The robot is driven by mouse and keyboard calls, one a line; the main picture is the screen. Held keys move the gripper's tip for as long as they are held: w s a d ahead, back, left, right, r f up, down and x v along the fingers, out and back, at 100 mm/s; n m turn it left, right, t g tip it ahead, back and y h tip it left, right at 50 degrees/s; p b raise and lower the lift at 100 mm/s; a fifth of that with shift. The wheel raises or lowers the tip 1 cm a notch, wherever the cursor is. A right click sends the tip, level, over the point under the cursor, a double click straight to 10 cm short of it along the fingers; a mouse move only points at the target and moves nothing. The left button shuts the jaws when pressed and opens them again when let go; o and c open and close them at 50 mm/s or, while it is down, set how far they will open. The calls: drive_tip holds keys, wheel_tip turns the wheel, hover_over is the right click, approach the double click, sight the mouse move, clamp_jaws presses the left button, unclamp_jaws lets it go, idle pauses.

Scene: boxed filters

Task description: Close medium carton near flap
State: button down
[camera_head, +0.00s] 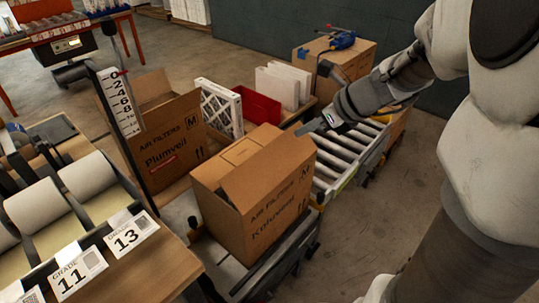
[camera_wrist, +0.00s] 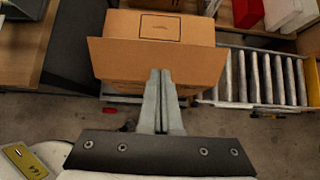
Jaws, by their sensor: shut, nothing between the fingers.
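The medium carton (camera_head: 215,205), printed "AIR FILTERS" and "M", stands at the centre of the head view. Its top looks mostly covered, and the flap on the side toward me (camera_head: 265,170) is tilted up and outward. In the wrist view the flap (camera_wrist: 120,60) is a wide brown panel crossing in front of the carton top (camera_wrist: 150,24). My gripper (camera_head: 303,129) is shut and empty, by the flap's right end in the head view. In the wrist view its closed fingertips (camera_wrist: 160,72) overlap the flap's lower part; I cannot tell whether they touch it.
A roller conveyor (camera_head: 345,160) lies right of the carton. Behind are another open "M" carton (camera_head: 165,150), a pleated filter (camera_head: 220,108), a red bin (camera_head: 260,106) and a box with a blue tool (camera_head: 335,58). A bench with grade cards (camera_head: 130,235) stands left.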

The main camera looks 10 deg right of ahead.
sight(266, 150)
drive_tip(key=b+x, duration=0.5)
drive_tip(key=x, duration=0.8)
drive_tip(key=shift+a+f, duration=0.15)
drive_tip(key=shift+f, duration=0.3)
drive_tip(key=shift+w+a+r+p, duration=0.1)
drive_tip(key=shift+w+r+p, duration=0.05)
drive_tip(key=shift+p, duration=0.7)
